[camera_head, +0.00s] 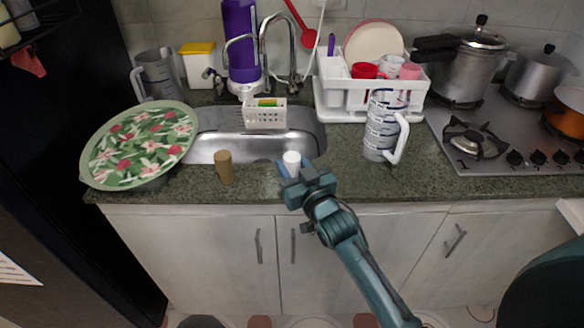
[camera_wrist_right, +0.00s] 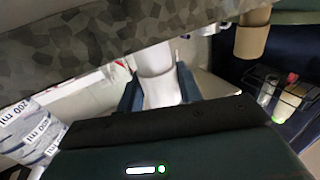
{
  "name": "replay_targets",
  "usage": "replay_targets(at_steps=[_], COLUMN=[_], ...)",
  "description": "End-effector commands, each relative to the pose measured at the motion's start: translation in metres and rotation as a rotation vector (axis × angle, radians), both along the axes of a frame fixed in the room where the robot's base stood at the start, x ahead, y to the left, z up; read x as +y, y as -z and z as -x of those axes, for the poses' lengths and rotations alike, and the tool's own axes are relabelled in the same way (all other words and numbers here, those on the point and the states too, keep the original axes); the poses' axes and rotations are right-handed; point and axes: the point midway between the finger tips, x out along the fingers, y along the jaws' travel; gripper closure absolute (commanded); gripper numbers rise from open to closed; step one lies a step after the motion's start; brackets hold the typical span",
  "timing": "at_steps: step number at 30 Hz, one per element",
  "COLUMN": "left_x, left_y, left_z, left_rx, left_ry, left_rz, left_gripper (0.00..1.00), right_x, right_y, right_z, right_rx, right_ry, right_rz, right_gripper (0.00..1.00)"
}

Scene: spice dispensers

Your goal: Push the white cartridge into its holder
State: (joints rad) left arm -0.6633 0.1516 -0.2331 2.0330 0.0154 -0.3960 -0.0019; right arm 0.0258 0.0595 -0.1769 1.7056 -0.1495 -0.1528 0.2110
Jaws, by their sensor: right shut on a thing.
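The white cartridge (camera_head: 291,157) is at the counter's front edge, left of the middle of the head view. My right gripper (camera_head: 292,172) reaches it from the front and is shut on it. In the right wrist view the white cartridge (camera_wrist_right: 160,90) is between the two blue fingers of the right gripper (camera_wrist_right: 157,80). A narrower white section continues above it toward the counter; I cannot tell whether that is the holder. A brown cylinder (camera_head: 224,167) stands upright to the left, apart from the gripper, and also shows in the right wrist view (camera_wrist_right: 252,38). My left gripper is not in view.
The sink (camera_head: 215,150) lies behind the gripper. A floral green plate (camera_head: 140,145) is at the left and a measuring jug (camera_head: 382,130) at the right. A white dish rack (camera_head: 345,110) stands behind the jug. Bare counter (camera_head: 335,180) lies right of the gripper.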

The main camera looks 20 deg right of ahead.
Motion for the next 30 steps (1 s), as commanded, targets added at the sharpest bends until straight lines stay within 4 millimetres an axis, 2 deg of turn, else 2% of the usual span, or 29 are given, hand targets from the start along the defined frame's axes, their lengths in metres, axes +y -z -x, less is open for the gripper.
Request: replay_targets(at_steps=[5,8,15,21,26,30], left_x=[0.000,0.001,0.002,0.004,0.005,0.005], left_y=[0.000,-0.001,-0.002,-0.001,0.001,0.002], left_z=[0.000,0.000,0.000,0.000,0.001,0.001], left_rx=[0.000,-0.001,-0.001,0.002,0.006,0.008], left_ry=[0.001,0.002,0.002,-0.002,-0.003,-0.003], left_rz=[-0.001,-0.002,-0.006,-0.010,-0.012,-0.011], left_gripper=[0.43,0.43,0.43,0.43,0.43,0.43], right_x=[0.000,0.000,0.000,0.000,0.000,-0.002], right_y=[-0.002,-0.013,-0.060,-0.091,-0.098,-0.086], right_z=[0.000,0.000,0.000,-0.001,0.002,0.022], right_rx=[-0.001,-0.005,-0.007,-0.004,0.000,0.005], right_ry=[0.000,0.000,0.000,0.000,0.001,0.014], right_rz=[0.000,0.000,0.000,0.000,-0.002,-0.012], right_gripper=[0.88,0.88,0.88,0.88,0.88,0.88])
